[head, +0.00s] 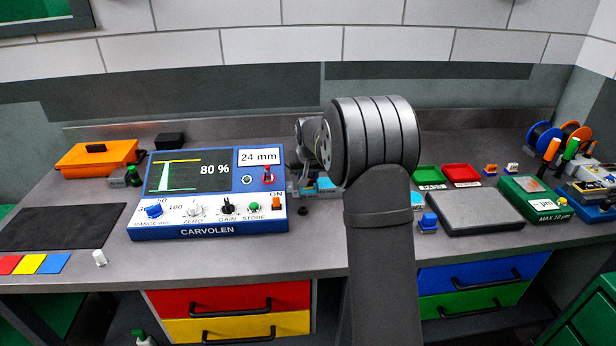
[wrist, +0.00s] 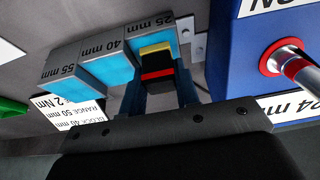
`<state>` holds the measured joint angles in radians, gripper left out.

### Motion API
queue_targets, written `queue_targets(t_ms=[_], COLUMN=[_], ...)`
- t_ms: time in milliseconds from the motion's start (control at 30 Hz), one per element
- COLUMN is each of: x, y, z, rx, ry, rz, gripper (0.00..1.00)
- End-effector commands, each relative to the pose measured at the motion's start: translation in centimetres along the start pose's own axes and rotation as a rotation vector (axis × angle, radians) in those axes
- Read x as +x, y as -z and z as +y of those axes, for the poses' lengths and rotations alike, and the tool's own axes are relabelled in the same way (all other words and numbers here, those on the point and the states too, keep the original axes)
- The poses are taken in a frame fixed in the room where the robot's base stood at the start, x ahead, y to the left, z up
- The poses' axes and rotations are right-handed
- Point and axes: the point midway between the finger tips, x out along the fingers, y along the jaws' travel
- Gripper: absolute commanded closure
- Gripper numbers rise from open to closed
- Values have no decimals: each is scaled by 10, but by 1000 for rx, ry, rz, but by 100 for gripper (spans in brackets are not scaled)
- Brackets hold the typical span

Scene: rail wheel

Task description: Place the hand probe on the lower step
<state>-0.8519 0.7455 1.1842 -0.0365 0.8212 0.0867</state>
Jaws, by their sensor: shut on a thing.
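My gripper (wrist: 160,90) is shut on the hand probe (wrist: 157,70), a small black block with a red band and a yellow end. The stepped block (wrist: 95,72) has grey sides marked 25, 40 and 55 mm and light blue step faces. In the wrist view the probe overlaps the 25 mm step (wrist: 152,37); I cannot tell whether they touch. In the head view my arm hides the gripper and probe, and the stepped block (head: 325,184) shows only in part.
The blue CARVOLEN instrument (head: 207,232), reading 24 mm and 80 %, stands close beside the stepped block. A red-tipped switch (wrist: 300,70) juts out near my gripper. A grey plate (head: 474,226), red tray (head: 461,174) and green gauge box (head: 533,205) lie to the right.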

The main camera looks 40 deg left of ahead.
Motion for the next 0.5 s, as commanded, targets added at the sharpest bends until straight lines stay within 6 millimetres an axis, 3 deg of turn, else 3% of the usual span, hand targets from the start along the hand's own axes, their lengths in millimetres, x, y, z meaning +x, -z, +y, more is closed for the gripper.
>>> queue_targets(t_ms=[300,333,500], x=[2,2,2], y=[-1,0,0], z=[0,0,1], rx=[0,0,0], ry=[0,0,0], rz=[1,2,1], gripper=[95,65,62])
